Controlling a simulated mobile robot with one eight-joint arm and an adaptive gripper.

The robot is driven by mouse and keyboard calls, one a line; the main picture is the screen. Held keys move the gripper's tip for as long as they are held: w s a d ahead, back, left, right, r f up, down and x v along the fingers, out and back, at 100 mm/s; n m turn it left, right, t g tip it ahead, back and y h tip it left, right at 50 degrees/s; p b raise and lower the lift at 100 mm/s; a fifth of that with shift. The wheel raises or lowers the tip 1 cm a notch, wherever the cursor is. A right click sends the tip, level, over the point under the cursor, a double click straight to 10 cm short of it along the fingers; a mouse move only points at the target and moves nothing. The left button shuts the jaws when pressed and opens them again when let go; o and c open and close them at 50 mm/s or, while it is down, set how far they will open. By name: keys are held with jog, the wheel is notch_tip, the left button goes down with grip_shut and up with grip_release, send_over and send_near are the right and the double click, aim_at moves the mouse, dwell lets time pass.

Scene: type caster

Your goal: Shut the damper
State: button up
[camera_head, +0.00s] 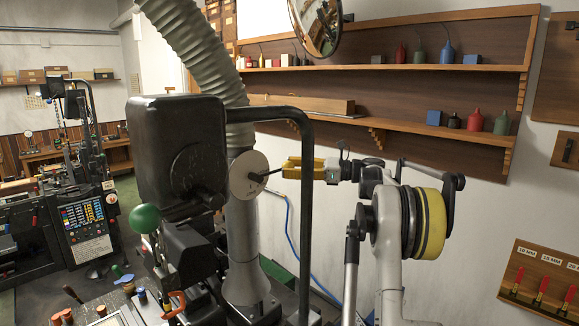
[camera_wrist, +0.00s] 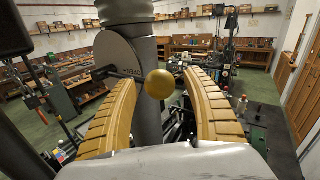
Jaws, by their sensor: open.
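The damper is on a grey metal pipe (camera_head: 241,222), below a ribbed flexible hose. It has a pale round plate (camera_head: 247,175) and a thin dark lever (camera_head: 271,173) that points right towards my gripper (camera_head: 291,168). In the wrist view the plate (camera_wrist: 119,56) shows left of the pipe, and a brass ball knob (camera_wrist: 159,84) appears between the two yellow fingers of my gripper (camera_wrist: 161,76). The fingers are open, with gaps on both sides of the knob. The knob is not distinguishable in the head view; how deep it lies between the fingers is unclear.
A dark machine head (camera_head: 178,150) and a bent black tube (camera_head: 305,215) stand close left of and in front of my gripper. A green ball handle (camera_head: 145,218) is lower left. Wall shelves (camera_head: 400,130) with bottles run behind. Open space lies below my gripper.

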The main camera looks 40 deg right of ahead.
jog(key=shift+w+a, duration=0.2)
jog(key=shift+w, duration=0.05)
jog(key=shift+s+d, duration=0.1)
grip_shut()
jog(key=shift+f+m+b, duration=0.3)
jog(key=shift+f+b, duration=0.5)
jog(key=shift+b, duration=0.3)
jog(key=a+f+m+t+h+b, duration=0.1)
jog(key=a+f+m+t+b, duration=0.5)
jog(key=f+m+b, duration=0.3)
jog(key=shift+s+a+f+m+t+h+b, duration=0.35)
jog(key=shift+m+t+b, duration=0.55)
jog(key=shift+m+b, duration=2)
jog(key=shift+w+n+b, duration=0.1)
jog(key=shift+n+b, duration=0.5)
